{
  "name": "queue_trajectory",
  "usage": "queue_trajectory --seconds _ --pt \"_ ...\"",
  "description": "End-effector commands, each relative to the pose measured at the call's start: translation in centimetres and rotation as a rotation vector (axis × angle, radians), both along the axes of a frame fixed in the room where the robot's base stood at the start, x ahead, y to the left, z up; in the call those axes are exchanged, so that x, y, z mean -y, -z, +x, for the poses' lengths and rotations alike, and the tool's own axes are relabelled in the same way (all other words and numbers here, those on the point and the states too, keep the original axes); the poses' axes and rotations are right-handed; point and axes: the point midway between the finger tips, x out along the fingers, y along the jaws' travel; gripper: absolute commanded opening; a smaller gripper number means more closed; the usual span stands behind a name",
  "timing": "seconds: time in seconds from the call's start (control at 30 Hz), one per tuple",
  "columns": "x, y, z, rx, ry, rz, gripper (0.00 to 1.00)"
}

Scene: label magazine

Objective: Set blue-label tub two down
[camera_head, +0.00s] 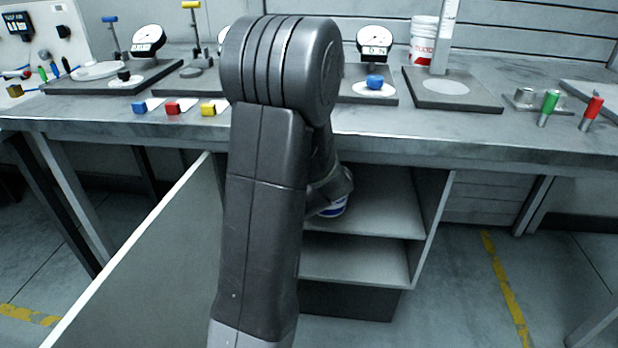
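A tub with white and blue on its side (334,208) shows partly on the upper shelf level inside the open cabinet (432,225) under the bench. My arm hides most of it, so I cannot tell whether it rests on the shelf or is held just above it. The far end of my arm (336,186) is inside the cabinet, right at the tub. My gripper's fingers are hidden behind my arm, so its grip on the tub does not show. I cannot tell which numbered tub this is.
The cabinet's shelf (385,205) is clear to the right of the tub, with a lower shelf (355,264) beneath. An open door panel (150,265) stands at the left. The bench (400,135) above holds gauges, coloured blocks and a white bucket with red lettering (423,40).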

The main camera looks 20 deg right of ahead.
Motion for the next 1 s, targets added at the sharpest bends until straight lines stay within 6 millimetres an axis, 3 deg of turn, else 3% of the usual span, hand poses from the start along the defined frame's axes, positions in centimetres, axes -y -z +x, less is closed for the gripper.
queue_trajectory --seconds 0.67,0.7,0.8,1.0 --pt "-0.1 1.6 -0.2 -0.008 -0.001 0.005 0.0" --pt "-0.1 1.7 -0.2 -0.01 0.0 0.006 0.13" --pt "-0.2 1.8 -0.2 -0.012 0.0 0.008 0.29" --pt "-0.2 2.0 -0.3 -0.015 0.001 0.009 0.29"
